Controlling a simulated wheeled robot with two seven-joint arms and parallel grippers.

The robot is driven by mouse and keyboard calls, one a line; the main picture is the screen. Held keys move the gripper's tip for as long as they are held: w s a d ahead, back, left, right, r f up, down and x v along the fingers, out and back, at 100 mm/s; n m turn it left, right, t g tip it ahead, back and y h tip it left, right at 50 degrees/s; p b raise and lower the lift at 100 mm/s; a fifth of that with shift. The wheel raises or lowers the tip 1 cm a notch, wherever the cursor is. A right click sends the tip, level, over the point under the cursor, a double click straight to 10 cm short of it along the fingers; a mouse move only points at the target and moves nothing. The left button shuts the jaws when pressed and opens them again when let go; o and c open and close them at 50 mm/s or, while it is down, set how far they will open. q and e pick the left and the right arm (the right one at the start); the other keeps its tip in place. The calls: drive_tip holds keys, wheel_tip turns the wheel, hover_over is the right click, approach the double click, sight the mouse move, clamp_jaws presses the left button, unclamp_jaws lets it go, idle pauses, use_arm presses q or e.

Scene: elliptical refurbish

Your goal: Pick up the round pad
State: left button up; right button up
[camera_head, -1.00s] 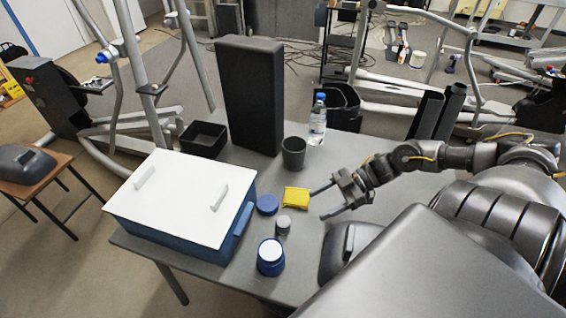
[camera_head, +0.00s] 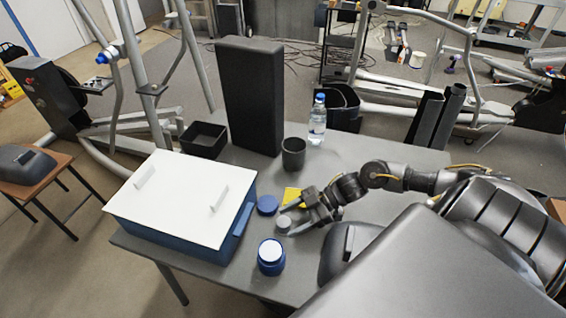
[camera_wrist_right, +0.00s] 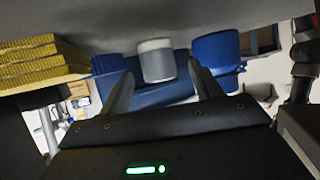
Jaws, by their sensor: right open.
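The round pad (camera_head: 267,205) appears as a flat blue disc on the grey table, right of the blue box. In the right wrist view it is probably the blue shape (camera_wrist_right: 108,66) left of the grey jar. My right gripper (camera_head: 287,220) is open, with its fingers pointing left at the small grey jar (camera_head: 283,223). The jar shows between the fingers in the wrist view (camera_wrist_right: 156,62). The pad lies just beyond the upper fingertip, outside the jaws. My left gripper is out of view.
A yellow sponge-like block (camera_head: 291,194) is partly hidden behind my right gripper. A blue jar (camera_head: 271,257) stands near the front edge. The white-lidded blue box (camera_head: 180,195) fills the left side. A dark cup (camera_head: 293,153), bottle (camera_head: 317,120) and tall black block (camera_head: 250,95) stand behind.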

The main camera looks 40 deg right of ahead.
drive_tip(key=shift+a+f, duration=0.15)
drive_tip(key=shift+a, duration=0.1)
drive_tip(key=shift+c, duration=0.4)
drive_tip(key=c, duration=0.9)
drive_tip(key=shift+c, duration=0.2)
wheel_tip(320, 180, up, 10)
